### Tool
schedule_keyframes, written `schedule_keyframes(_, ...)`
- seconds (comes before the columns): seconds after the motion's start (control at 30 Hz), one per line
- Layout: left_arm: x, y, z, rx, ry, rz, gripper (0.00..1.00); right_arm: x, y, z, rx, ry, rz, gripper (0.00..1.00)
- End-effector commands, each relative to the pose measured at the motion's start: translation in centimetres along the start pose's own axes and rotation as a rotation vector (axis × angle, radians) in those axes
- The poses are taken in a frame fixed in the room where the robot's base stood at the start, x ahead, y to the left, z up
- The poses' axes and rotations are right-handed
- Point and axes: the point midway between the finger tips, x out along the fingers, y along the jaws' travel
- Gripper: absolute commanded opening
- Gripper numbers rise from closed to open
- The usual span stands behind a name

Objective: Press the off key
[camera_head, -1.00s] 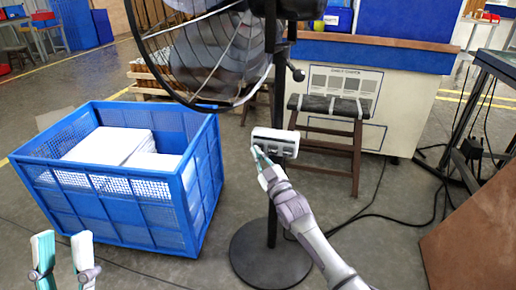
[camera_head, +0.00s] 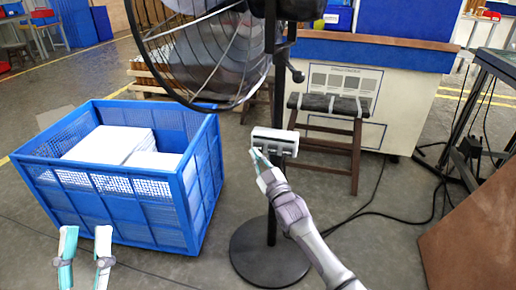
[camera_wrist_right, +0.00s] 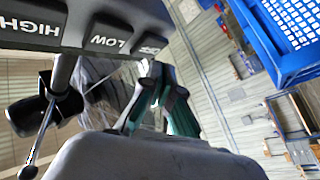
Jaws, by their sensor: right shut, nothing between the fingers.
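The white control box (camera_head: 274,140) is mounted on the fan's dark pole. In the right wrist view its keys show in a row: HIGH (camera_wrist_right: 38,32), LOW (camera_wrist_right: 110,40) and the off key (camera_wrist_right: 150,46), nearest the box's end. My right gripper (camera_head: 256,155) is shut and empty, with its tips at the box's lower left corner. In the right wrist view the gripper (camera_wrist_right: 155,72) has its tips just below the off key; I cannot tell whether they touch it. My left gripper (camera_head: 84,236) is open and empty at the lower left, in front of the blue crate.
The caged fan (camera_head: 205,55) hangs above and left of the box, over its round base (camera_head: 270,262). The blue crate (camera_head: 100,205) holds white blocks. A dark-topped stool (camera_head: 330,105) stands behind on the right. Cables lie on the floor at right.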

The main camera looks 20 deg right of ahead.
Motion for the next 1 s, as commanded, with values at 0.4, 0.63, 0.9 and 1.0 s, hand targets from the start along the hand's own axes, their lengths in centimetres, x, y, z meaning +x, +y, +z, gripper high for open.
schedule_keyframes(0.4,0.0,-0.3,2.2,0.006,-0.143,-0.005,0.40,-0.5,-0.4,-0.5,0.001,-0.001,-0.001,0.00)
schedule_keyframes(0.63,-0.5,-0.6,4.5,0.012,-0.282,-0.012,0.40,-1.1,-0.8,-0.8,0.001,-0.001,-0.001,0.00)
schedule_keyframes(0.9,-1.6,-1.0,7.0,0.018,-0.446,-0.021,0.40,-1.7,-1.2,-1.3,0.001,-0.001,-0.001,0.00)
schedule_keyframes(1.0,-2.1,-1.2,7.8,0.019,-0.506,-0.024,0.40,-1.9,-1.4,-1.4,0.001,-0.002,-0.001,0.00)
